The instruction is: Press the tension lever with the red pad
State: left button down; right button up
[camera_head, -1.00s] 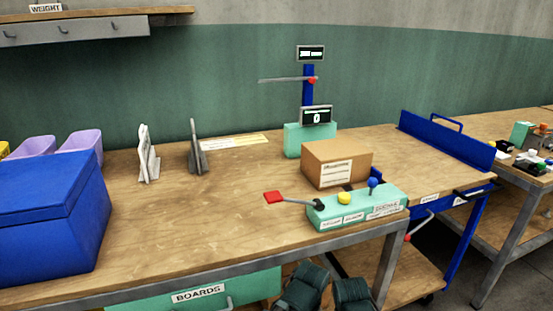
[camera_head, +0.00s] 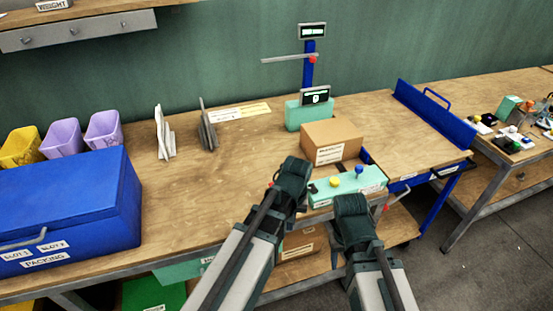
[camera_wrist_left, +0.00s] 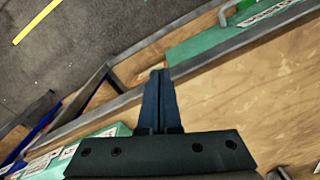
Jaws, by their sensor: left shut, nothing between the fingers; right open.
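The mint control box (camera_head: 362,184) stands at the table's front edge, with a yellow knob (camera_head: 335,182) and a blue knob (camera_head: 359,170) on top. The lever with the red pad is mostly hidden behind my left gripper (camera_head: 296,165); only a small red bit (camera_head: 271,184) shows at its left side. My left gripper is shut and empty, above the table just left of the box. In the left wrist view its fingers (camera_wrist_left: 160,75) are together, with part of the mint box (camera_wrist_left: 95,148) at lower left. My right gripper (camera_head: 350,202) is open in front of the box.
A cardboard box (camera_head: 331,141) stands behind the control box. Behind it is a mint stand (camera_head: 305,116) with a blue post and a display. A blue case (camera_head: 70,205) stands at left. Bare tabletop (camera_head: 190,185) lies between the case and my left gripper.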

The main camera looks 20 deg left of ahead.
pick_arm(q)
jog(key=w+a+r+n+p, duration=0.1)
jog(key=w+a+r+p, duration=0.1)
jog(key=r+p, duration=0.6)
jog(key=w+a+r+n+p, duration=0.1)
jog(key=w+r+n+p, duration=0.1)
jog(key=r+p, duration=0.6)
jog(key=w+a+r+n+p, duration=0.1)
jog(key=w+a+r+p, duration=0.1)
jog(key=r+p, duration=0.5)
notch_tip(320, 180, up, 3)
jog(key=shift+a+f+n+h+p, duration=0.1)
jog(key=shift+a+n+h+p, duration=0.2)
jog(key=shift+a+p, duration=0.1)
notch_tip(320, 180, down, 14)
jog(key=b, duration=1.4)
jog(key=shift+f, duration=0.1)
